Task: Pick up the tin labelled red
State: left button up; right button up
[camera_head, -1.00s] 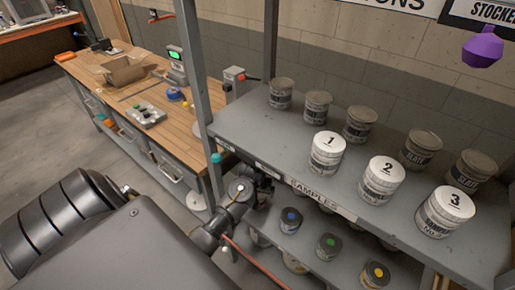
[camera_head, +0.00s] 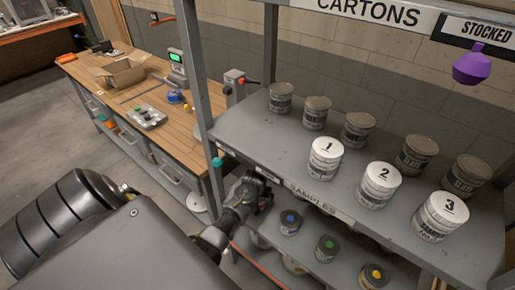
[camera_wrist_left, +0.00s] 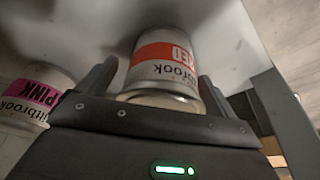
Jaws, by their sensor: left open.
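In the left wrist view the red tin (camera_wrist_left: 165,62) shows upside down, with an orange-red band reading RED and a silver end. My left gripper (camera_wrist_left: 156,88) is open, with one finger on each side of this tin. I cannot tell whether the fingers touch it. In the head view my left gripper (camera_head: 262,183) reaches in at the left end of the rack, beneath the top shelf edge. The red tin is hidden there. My right gripper is not in view.
A tin labelled PINK (camera_wrist_left: 30,105) stands close beside the left finger. A rack post (camera_wrist_left: 280,105) is to the right. The top shelf (camera_head: 265,140) holds several tins. Tins with blue (camera_head: 290,221), green (camera_head: 327,247) and yellow (camera_head: 374,276) dots stand on the lower shelf.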

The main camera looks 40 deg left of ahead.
pick_arm(q)
jog(key=c, duration=1.2)
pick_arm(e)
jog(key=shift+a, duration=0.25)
pick_arm(q)
jog(key=shift+o, duration=0.2)
